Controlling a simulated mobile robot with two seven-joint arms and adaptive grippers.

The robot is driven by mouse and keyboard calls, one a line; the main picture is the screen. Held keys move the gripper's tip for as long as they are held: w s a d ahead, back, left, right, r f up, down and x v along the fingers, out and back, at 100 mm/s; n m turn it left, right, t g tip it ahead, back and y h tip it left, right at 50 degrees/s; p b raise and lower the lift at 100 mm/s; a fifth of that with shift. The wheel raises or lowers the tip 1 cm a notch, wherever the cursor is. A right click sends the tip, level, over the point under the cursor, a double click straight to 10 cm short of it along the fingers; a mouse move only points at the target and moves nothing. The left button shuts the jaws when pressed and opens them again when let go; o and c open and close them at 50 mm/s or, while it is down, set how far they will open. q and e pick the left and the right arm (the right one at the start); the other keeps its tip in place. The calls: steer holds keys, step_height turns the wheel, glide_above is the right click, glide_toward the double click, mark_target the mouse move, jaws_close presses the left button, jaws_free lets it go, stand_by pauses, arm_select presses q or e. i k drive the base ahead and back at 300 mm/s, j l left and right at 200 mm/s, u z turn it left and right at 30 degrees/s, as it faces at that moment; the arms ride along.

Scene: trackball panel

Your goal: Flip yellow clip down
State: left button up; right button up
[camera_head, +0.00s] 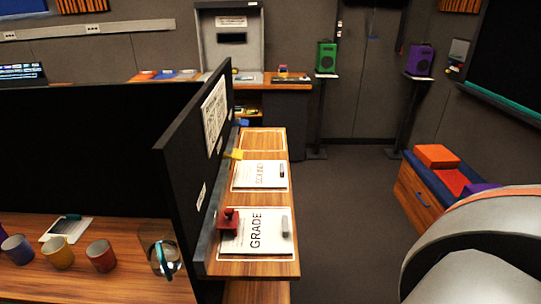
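The yellow clip (235,154) is on the left edge of a narrow wooden shelf (292,190), beside the black partition. It sits at the upper left of a white sheet (260,175) with printed letters. It is too small to tell for sure whether it is up or down. Neither of my grippers is in view. A rounded grey and white link of mine fills the lower right corner.
The black partition (188,165) rises left of the shelf. Cups and a glass pitcher (160,250) stand left of it. Floor right of the shelf is clear.

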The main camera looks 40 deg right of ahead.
mark_target(238, 154)
steer(key=i+j+z, duration=0.15)
steer(key=z, duration=0.25)
steer(key=i+j+z, duration=0.1)
steer(key=j+z, duration=0.15)
steer(key=z, duration=0.2)
steer(key=j+z, duration=0.25)
steer(key=z, duration=0.15)
steer(key=i+l+u, duration=0.1)
steer(key=u, duration=0.5)
steer(key=l+u, duration=0.35)
steer(key=i+l+u, duration=0.1)
steer(key=l+u, duration=0.4)
steer(key=l, duration=0.4)
steer(key=k+l+u, duration=0.15)
steer(key=l, duration=0.35)
steer(key=l+u, duration=0.1)
steer(key=l, duration=0.4)
steer(key=k+l+u, duration=0.15)
steer(key=l, duration=0.35)
steer(key=k+l, duration=0.1)
steer(key=l, duration=0.8)
steer(key=k+l, duration=0.15)
steer(key=l, duration=0.7)
steer(key=k, duration=0.05)
